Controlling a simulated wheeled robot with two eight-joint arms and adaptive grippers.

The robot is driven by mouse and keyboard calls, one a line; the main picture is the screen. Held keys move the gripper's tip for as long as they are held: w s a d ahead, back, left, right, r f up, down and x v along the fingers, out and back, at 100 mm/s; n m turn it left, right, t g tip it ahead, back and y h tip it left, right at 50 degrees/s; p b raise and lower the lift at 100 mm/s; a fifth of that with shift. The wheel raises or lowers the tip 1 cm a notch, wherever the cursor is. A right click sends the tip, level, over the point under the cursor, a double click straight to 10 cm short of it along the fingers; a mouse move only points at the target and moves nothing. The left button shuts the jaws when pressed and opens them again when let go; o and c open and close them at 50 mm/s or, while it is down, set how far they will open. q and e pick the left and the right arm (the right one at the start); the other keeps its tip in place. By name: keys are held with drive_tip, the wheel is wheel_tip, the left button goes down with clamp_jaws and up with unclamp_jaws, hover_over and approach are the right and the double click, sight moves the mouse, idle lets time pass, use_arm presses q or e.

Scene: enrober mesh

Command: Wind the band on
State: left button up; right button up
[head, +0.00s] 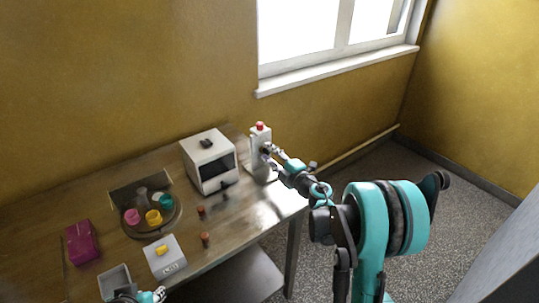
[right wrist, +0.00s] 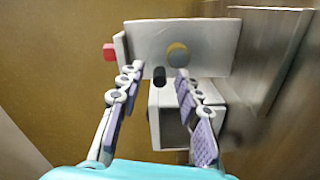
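A white upright unit (head: 259,141) with a red button (head: 260,126) on top stands at the table's far right end. In the right wrist view its pale panel (right wrist: 205,40) carries a round yellow-grey disc (right wrist: 178,54) and a short dark knob (right wrist: 159,75); the red button (right wrist: 110,52) is at the left. My right gripper (head: 268,151) is at this unit. Its fingers (right wrist: 158,80) are apart, with the knob between the tips and gaps showing on both sides. My left gripper (head: 150,296) is at the bottom edge, partly cut off. I cannot make out a band.
A white box with a dark window (head: 210,161) stands left of the unit. A round tray (head: 133,231) holds coloured pots. A grey box with a yellow button (head: 165,257), a magenta box (head: 82,242), an open grey bin (head: 115,282) and small brown pieces (head: 205,239) are on the table.

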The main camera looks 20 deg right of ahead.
drive_tip(key=v, duration=1.2)
